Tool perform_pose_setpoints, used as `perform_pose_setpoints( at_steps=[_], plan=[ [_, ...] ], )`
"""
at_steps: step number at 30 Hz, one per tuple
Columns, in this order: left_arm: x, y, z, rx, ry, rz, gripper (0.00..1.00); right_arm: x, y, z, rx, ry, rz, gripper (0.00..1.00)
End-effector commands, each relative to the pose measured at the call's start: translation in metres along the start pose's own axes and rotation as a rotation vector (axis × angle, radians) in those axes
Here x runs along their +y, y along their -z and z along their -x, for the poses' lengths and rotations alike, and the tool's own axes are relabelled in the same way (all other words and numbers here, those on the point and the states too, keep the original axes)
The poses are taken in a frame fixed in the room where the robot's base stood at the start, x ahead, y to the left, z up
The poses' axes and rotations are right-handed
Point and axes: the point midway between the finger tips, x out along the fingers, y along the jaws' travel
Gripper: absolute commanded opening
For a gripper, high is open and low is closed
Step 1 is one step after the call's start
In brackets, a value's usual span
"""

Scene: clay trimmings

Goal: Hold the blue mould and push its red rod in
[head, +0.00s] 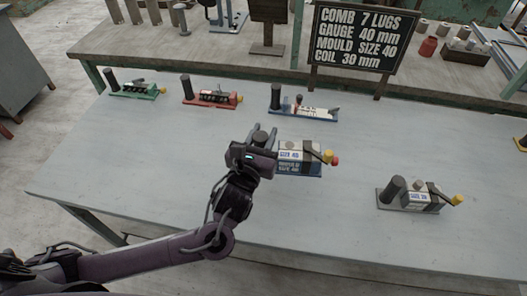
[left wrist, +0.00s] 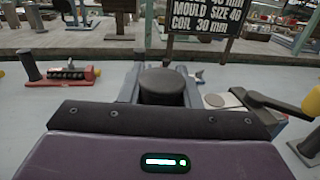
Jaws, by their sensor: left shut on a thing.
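The blue mould (head: 299,170) stands on the table near its middle: a grey block on a blue base, with a white "SIZE 40" label and a dark lever on top. Its red rod (head: 335,160) shows as a red tip sticking out on the right, beside a yellow knob (head: 327,156). My left gripper (head: 262,136) is shut on the mould's dark upright post at its left end. In the left wrist view the post (left wrist: 161,84) stands between the two fingers. The rod's inner part is hidden. My right gripper is in neither view.
A grey mould (head: 408,195) stands to the right. Green (head: 134,92), red (head: 210,99) and blue-based (head: 305,113) tools stand along the back. A sign (head: 357,38) reads "MOULD SIZE 40", "COIL 30 mm". The table front (head: 330,225) is clear.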

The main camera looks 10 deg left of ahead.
Motion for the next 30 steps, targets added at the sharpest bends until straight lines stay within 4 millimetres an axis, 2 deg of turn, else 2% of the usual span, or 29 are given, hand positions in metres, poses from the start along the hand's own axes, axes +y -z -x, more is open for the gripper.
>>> perform_pose_setpoints(
  at_steps=[1,6,12,17,30],
  plan=[
    [0.000,-0.018,0.000,-0.009,0.002,0.007,0.00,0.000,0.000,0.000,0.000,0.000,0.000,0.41],
    [0.000,-0.058,0.000,-0.008,0.001,0.005,0.00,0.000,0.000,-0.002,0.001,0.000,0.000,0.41],
    [0.000,-0.086,0.000,-0.006,0.000,0.004,0.00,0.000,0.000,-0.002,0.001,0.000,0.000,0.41],
    [0.000,-0.089,0.000,-0.004,0.000,0.003,0.00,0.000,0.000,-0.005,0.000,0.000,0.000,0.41],
    [0.000,-0.064,0.000,-0.003,0.000,0.003,0.00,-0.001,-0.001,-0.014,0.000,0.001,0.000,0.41]
  ],
)
